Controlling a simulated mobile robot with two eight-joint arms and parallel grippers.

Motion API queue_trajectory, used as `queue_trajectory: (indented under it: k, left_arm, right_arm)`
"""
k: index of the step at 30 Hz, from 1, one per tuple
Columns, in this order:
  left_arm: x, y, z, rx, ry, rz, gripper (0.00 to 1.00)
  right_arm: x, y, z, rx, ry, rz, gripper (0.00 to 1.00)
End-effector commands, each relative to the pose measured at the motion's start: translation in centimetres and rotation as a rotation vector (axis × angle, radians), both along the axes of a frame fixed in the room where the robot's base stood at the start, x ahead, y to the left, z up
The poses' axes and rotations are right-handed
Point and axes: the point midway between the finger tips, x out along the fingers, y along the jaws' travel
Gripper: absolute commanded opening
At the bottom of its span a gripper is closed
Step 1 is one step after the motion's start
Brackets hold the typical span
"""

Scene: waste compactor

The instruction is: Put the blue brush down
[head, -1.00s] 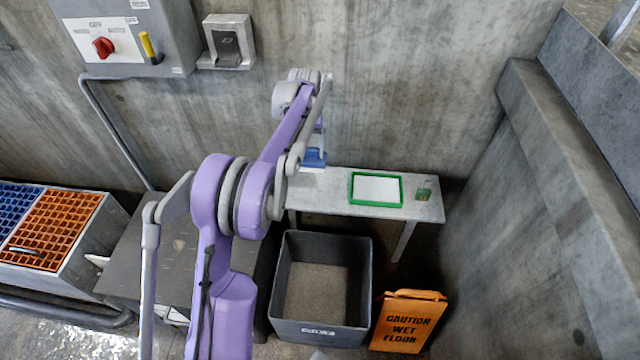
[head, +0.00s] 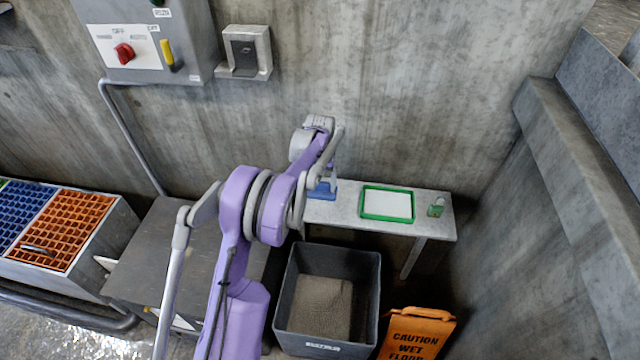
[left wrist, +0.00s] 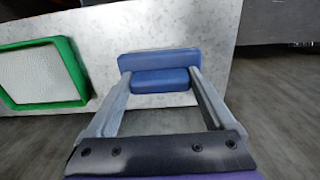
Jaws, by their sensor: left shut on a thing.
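The blue brush (head: 322,190) is at the left end of the grey bench (head: 335,213) against the back wall. In the left wrist view, the brush (left wrist: 160,60) shows as a blue block with a second blue part in front of it, above the speckled bench top. My left gripper (left wrist: 159,82) is shut on the brush, with one finger on each side. In the head view, my left gripper (head: 325,172) is partly hidden by my purple arm. I cannot tell whether the brush touches the bench. My right gripper is not in view.
A green-rimmed tray (head: 387,204) and a small green item (head: 436,207) are on the bench, right of the brush. A grey bin (head: 327,347) stands in front. An orange caution sign (head: 418,335) is beside it. Orange and blue grates (head: 62,228) are at left.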

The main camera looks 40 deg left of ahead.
Motion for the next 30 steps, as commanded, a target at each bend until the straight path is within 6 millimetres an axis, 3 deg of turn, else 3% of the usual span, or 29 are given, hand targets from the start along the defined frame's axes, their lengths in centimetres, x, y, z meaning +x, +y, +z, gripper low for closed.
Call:
queue_trajectory:
  k: [3,4,5,17,30]
  left_arm:
    - [0.0,0.0,-0.4,0.000,0.000,0.000,0.27]
    - [0.0,0.0,-0.3,0.000,0.000,0.000,0.93]
    - [0.0,0.0,-0.3,0.000,0.000,0.000,0.98]
    - [0.0,0.0,0.7,0.000,0.000,0.000,1.00]
    - [0.0,0.0,9.4,0.000,0.000,0.000,1.00]
  right_arm:
    - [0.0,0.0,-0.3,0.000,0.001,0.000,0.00]
    - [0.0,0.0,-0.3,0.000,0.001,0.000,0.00]
    - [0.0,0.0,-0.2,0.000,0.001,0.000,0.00]
    - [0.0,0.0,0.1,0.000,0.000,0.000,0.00]
    - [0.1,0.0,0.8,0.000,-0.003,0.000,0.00]
